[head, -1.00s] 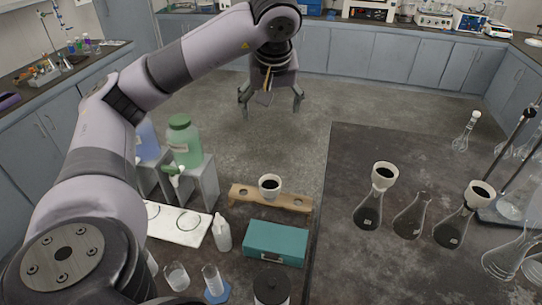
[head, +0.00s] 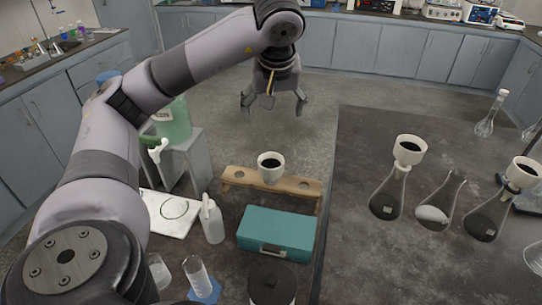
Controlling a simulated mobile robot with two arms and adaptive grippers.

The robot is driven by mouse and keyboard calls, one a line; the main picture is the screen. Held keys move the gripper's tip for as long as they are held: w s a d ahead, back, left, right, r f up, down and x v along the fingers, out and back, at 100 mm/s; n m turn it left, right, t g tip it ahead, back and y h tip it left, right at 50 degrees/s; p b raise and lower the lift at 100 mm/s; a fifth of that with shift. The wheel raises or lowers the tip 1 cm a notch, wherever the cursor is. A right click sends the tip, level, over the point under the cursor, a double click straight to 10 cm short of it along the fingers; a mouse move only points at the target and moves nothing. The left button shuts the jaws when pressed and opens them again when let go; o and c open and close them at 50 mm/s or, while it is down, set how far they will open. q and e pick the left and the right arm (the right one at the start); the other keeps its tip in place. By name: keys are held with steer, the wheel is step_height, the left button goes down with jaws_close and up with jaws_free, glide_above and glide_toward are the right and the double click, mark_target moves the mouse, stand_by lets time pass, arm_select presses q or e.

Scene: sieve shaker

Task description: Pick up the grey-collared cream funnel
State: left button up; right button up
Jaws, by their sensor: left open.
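Three cream funnels with dark insides are in view. One funnel (head: 270,175) sits in a wooden rack, one (head: 408,157) stands in the mouth of a conical flask (head: 388,203), and one (head: 519,178) stands in a flask (head: 485,220) at the far right. The collars are too small for me to tell which is grey. My left gripper (head: 273,103) is open and empty, fingers pointing down. It appears above and beyond the rack funnel in the picture, apart from all the funnels. My right gripper is not in view.
The wooden rack (head: 238,178) stands behind a teal box (head: 275,232). A white bottle (head: 211,222) and a green-tinted container (head: 173,122) are to the left. A funnel-less flask (head: 436,210) stands between the two funnel flasks. The right bench's near middle (head: 390,270) is clear.

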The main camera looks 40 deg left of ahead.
arm_select(q)
step_height(320, 180, down, 5)
steer(key=b, duration=0.4)
glide_toward(271, 167)
steer(key=shift+f, duration=0.55)
steer(key=x, duration=0.5)
steer(key=shift+w+a+f+p, duration=0.15)
steer(key=shift+a+f+p, duration=0.1)
steer(key=shift+a+p, duration=0.1)
steer(key=shift+d, duration=0.1)
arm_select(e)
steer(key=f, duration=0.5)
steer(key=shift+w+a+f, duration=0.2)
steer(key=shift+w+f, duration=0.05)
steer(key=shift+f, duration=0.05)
arm_select(q)
steer(key=shift+c, duration=0.5)
steer(key=c, duration=1.2)
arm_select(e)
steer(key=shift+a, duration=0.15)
